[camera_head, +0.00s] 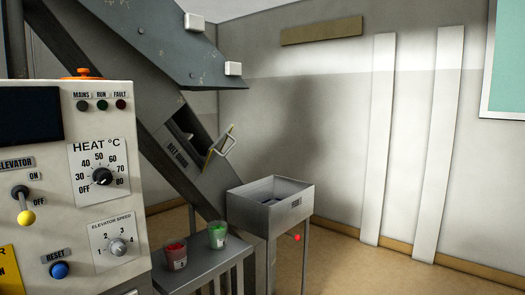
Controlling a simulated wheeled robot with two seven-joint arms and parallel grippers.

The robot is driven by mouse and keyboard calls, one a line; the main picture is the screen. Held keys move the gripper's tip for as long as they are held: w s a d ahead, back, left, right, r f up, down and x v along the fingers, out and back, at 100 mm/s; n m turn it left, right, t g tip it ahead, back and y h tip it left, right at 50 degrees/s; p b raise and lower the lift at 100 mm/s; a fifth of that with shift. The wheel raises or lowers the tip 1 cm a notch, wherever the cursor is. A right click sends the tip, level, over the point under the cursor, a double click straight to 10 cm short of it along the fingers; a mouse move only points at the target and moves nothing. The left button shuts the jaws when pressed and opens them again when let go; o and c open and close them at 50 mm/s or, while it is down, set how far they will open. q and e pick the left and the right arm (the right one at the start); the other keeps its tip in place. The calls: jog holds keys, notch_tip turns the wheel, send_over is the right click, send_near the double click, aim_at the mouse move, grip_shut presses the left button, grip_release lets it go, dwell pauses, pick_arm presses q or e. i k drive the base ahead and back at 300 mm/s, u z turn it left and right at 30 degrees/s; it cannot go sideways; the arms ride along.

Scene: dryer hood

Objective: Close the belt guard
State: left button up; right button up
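The belt guard (217,147) is a small hinged flap with a yellow edge and a light handle. It stands swung out from the sloping grey elevator housing (160,115), beside a dark opening (187,126). The housing bears the label BELT GUARD just below the opening. The flap is seen nearly edge-on, so its full face is hidden. Neither of my grippers is in view.
A control panel (92,215) with knobs and a yellow-tipped lever fills the left foreground. A red cup (176,257) and a green cup (217,236) stand on a grey ledge. A metal bin (290,209) on legs stands right of them. Floor at right is clear.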

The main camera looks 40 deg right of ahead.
aim_at(215, 150)
jog(key=z, duration=1.8)
jog(key=i, duration=1)
jog(key=u, duration=1.4)
jog(key=k, duration=0.25)
jog(key=z, duration=0.65)
jog(key=i, duration=0.25)
jog(key=u, duration=0.25)
